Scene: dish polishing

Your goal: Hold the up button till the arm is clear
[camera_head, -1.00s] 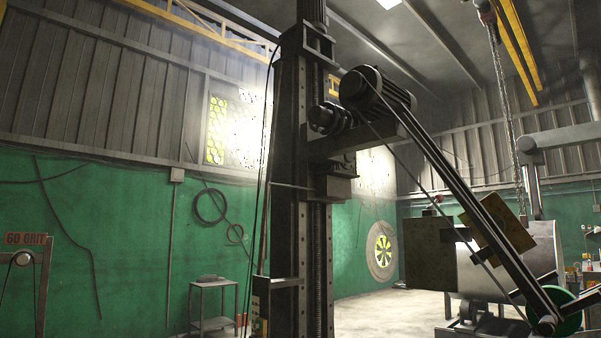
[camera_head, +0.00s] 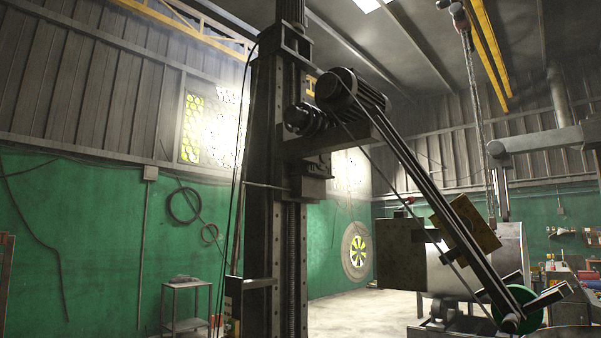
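A dark machine column (camera_head: 265,190) stands left of the middle. The machine's arm carries a motor (camera_head: 350,90) near its top, and belts (camera_head: 425,195) slope down right to a green-edged wheel (camera_head: 518,308). The wheel appears low at the front right of a steel drum-like body (camera_head: 455,260); I cannot tell whether they touch. A narrow box (camera_head: 233,290) is at the column's left side, low in the view. I cannot make out an up button on it. Neither of my grippers is in view.
A small metal table (camera_head: 187,285) stands by the green wall at the left. A chain hoist (camera_head: 475,95) hangs at the upper right. A cluttered bench (camera_head: 570,285) is at the far right. Pale open floor (camera_head: 365,310) shows behind the column.

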